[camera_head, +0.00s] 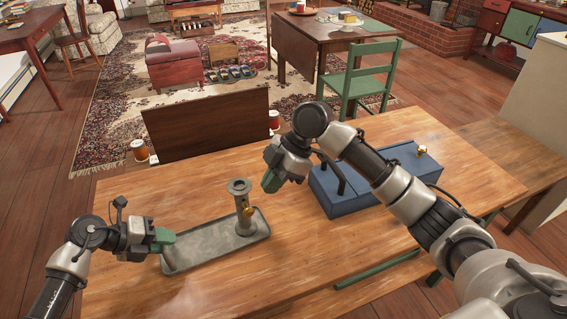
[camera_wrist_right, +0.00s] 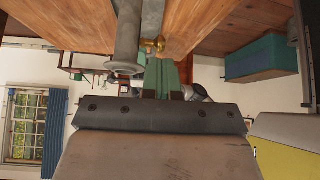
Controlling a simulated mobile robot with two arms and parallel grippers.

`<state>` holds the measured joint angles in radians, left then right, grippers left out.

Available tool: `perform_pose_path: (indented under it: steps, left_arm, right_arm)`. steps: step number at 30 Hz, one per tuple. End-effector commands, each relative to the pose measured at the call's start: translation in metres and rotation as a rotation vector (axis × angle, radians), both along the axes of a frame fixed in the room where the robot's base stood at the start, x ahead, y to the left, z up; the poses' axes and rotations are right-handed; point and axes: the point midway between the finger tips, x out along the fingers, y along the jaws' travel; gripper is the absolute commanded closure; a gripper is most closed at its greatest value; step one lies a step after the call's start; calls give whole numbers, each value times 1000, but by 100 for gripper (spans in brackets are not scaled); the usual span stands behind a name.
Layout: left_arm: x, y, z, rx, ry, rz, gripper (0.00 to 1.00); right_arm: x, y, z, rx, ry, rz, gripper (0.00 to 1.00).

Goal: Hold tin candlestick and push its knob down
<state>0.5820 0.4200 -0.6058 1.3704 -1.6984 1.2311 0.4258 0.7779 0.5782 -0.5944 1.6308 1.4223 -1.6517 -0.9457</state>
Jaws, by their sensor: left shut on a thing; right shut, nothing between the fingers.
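The tin candlestick is a grey rectangular tray (camera_head: 205,248) with an upright tube (camera_head: 241,203) at its right end, standing on the wooden table. A small brass knob (camera_head: 249,211) sticks out from the tube's side. My left gripper (camera_head: 165,239) is shut on the tray's left end. My right gripper (camera_head: 271,182) is shut and empty, above and to the right of the tube's flared top, apart from it. In the right wrist view, the green fingers (camera_wrist_right: 163,76) show close to the tube (camera_wrist_right: 128,38) and the brass knob (camera_wrist_right: 151,46); contact with the knob cannot be told.
A blue box (camera_head: 348,201) with a small brass piece (camera_head: 421,150) on it stands right of the candlestick, partly behind my right arm. The wooden table (camera_head: 300,255) is clear in front. A dark brown panel (camera_head: 207,125) stands beyond its far edge.

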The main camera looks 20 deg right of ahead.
Motion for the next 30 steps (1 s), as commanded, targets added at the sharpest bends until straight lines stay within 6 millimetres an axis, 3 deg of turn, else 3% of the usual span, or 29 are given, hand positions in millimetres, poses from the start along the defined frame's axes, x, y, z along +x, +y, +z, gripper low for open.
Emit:
perform_pose_path:
  steps: [3,10,23,30]
  left_arm:
    - [0,0,0,1,1,1,100]
    - [0,0,0,1,1,1,100]
    - [0,0,0,1,1,1,100]
    - [0,0,0,1,0,0,100]
  right_arm:
    - [-2,15,-17,1,1,2,100]
    - [-3,32,-35,0,1,-1,100]
    - [-3,34,-38,-1,0,-1,100]
    - [-3,34,-67,-1,4,-3,100]
